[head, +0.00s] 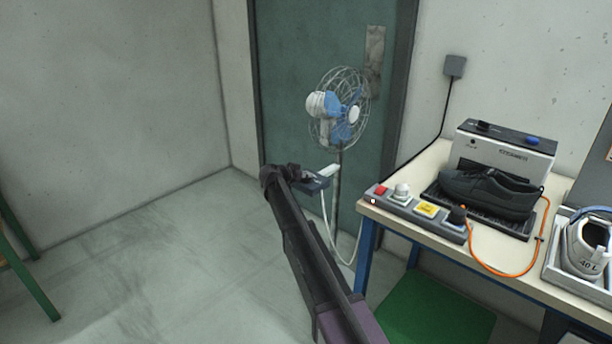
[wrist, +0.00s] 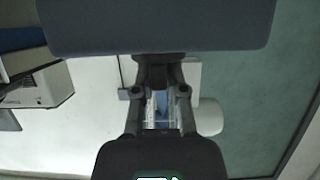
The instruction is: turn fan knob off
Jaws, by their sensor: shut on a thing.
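The fan (head: 341,108), white and blue in a wire cage, stands in front of the green door. A small grey-blue control box (head: 318,184) sits on its stand below the cage. My gripper (head: 296,176) is at the left side of this box. In the wrist view the fingers (wrist: 160,88) reach to a broad grey-blue block (wrist: 155,25), which looks like the same box. They are shut on a small dark part at its edge, which appears to be the fan knob. The knob is mostly hidden by the fingers, so its setting cannot be read.
A workbench (head: 515,285) at the right carries a button panel (head: 403,209), a white machine (head: 503,152), a black shoe (head: 490,190) and a tray with a white shoe (head: 585,250). A white cable (head: 333,235) hangs below the fan box.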

